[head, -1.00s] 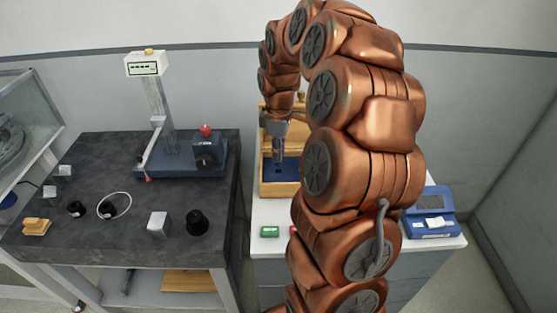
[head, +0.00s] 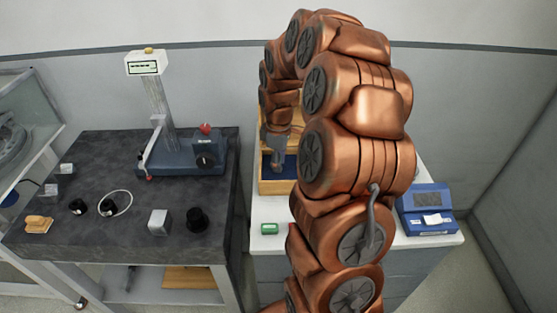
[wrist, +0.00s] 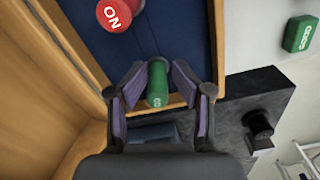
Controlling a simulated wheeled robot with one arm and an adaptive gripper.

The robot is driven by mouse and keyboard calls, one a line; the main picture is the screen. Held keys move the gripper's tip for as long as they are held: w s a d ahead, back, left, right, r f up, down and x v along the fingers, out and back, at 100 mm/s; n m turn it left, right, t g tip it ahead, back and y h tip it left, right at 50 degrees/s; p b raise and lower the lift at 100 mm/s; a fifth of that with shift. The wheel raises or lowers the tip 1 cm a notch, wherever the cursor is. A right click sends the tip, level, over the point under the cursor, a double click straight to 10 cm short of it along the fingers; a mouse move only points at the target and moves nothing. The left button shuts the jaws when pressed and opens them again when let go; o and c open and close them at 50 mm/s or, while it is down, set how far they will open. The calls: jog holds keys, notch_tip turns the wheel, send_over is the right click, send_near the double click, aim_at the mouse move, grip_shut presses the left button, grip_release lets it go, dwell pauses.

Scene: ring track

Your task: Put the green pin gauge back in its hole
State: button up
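The green pin gauge (wrist: 157,84) shows in the wrist view, over the blue floor of a wooden box (wrist: 196,118). My gripper (wrist: 158,72) has its two fingers spread, one on each side of the green pin, with narrow gaps beside it. Whether the pin rests on the floor is not clear. In the head view my gripper (head: 274,162) reaches down into the wooden box (head: 276,187), and the green pin is hidden. A red pin gauge (wrist: 120,14) marked NO lies near the top of the wrist view. I cannot make out the pin's hole.
A green block (head: 269,228) sits on the white cabinet in front of the box. A blue device (head: 427,212) stands at its right. The dark stone table (head: 110,245) at left bears a gauge stand (head: 158,110), a black knob (head: 197,219) and small blocks.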

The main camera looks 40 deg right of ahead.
jog(key=shift+w+r, duration=0.1)
jog(key=shift+w, duration=0.2)
notch_tip(320, 180, up, 7)
jog(key=shift+d+f+b, duration=0.1)
jog(key=shift+f+b, duration=0.1)
jog(key=shift+b, duration=0.85)
jog(key=shift+r, duration=0.5)
jog(key=shift+s+a, duration=0.1)
jog(key=shift+a, duration=0.1)
jog(key=s+a+r+m, duration=0.2)
jog(key=s+a, duration=0.7)
jog(key=a, duration=0.5)
jog(key=s+a+f+m, duration=0.2)
jog(key=s+a+m, duration=0.1)
jog(key=s, duration=0.6)
jog(key=s+a+f+m+g, duration=0.1)
jog(key=s+a, duration=0.3)
jog(key=s, duration=0.4)
jog(key=shift+s+a+f+m+g, duration=0.3)
jog(key=shift+s+a+f+m, duration=0.1)
jog(key=shift+m, duration=0.5)
